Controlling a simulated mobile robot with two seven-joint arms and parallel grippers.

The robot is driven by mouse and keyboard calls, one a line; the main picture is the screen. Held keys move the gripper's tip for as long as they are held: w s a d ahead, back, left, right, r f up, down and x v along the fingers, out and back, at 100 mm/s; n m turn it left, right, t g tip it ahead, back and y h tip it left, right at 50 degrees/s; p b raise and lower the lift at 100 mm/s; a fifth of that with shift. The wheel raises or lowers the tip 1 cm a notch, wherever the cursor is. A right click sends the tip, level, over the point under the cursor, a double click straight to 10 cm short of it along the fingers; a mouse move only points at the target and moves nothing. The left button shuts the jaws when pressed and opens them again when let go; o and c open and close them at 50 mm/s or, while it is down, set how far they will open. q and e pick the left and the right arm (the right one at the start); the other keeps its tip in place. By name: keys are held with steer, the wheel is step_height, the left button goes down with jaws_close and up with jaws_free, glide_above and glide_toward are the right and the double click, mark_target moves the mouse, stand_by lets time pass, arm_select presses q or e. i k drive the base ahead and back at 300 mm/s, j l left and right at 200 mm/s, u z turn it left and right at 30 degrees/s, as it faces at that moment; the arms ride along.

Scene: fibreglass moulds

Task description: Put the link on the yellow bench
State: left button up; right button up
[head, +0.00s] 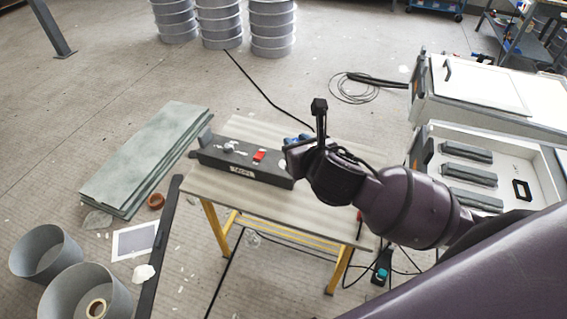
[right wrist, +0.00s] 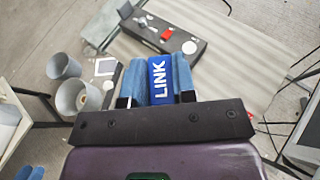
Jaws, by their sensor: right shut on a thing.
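The link is a blue block with white LINK lettering, seen in the right wrist view (right wrist: 159,82). My right gripper (right wrist: 160,75) is shut on it, one blue-grey finger on each side. In the head view my right gripper (head: 292,148) is over the far right part of the yellow bench, mostly hidden behind its own wrist. A bit of blue shows there, too small to tell whether it is link or finger. The yellow bench (head: 310,213) has a pale wooden top and yellow legs. The height of the link above it is unclear. My left gripper is not in view.
A long dark box (head: 270,177) with a red switch (head: 259,155) lies along the bench's left part. The front of the bench top is bare. An open white cabinet (head: 480,135) stands at right; grey-green boards (head: 145,160) lie on the floor at left.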

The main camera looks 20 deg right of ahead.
mark_target(276, 140)
steer(key=i+j+z, duration=0.3)
steer(key=i+j, duration=0.25)
steer(key=i, duration=0.15)
steer(key=i+j+z, duration=0.1)
steer(key=i, duration=0.25)
steer(key=i+j+z, duration=0.15)
steer(key=i+j, duration=0.1)
steer(key=i, duration=0.05)
